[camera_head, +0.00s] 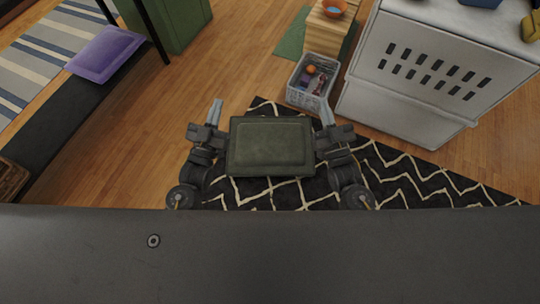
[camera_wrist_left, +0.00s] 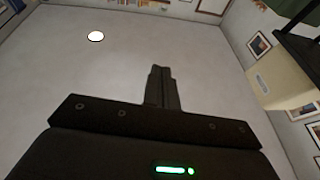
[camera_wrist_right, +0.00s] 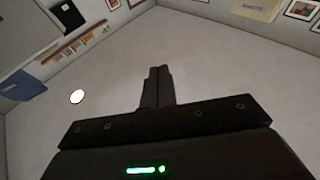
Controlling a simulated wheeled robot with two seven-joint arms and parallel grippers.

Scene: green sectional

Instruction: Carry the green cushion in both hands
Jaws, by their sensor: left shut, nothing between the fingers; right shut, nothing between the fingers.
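The green cushion (camera_head: 270,146) is a dark green rectangle with a raised rim, seen from above in the head view. It sits level between my two hands, over the patterned rug. My left gripper (camera_head: 216,112) is at its left side and my right gripper (camera_head: 326,113) is at its right side, both close against its edges. I cannot tell whether they press on it or bear it from below. Both grippers are shut with nothing between the fingers; the closed fingers show in the left wrist view (camera_wrist_left: 162,88) and right wrist view (camera_wrist_right: 157,87). The cushion is not seen in either wrist view.
A black and cream zigzag rug (camera_head: 420,180) lies below. A grey basket (camera_head: 311,88) with toys stands ahead, near a wooden stand (camera_head: 326,34). A white cabinet (camera_head: 432,75) is at the right. A dark bench (camera_head: 65,115) with a purple cushion (camera_head: 105,53) is at the left.

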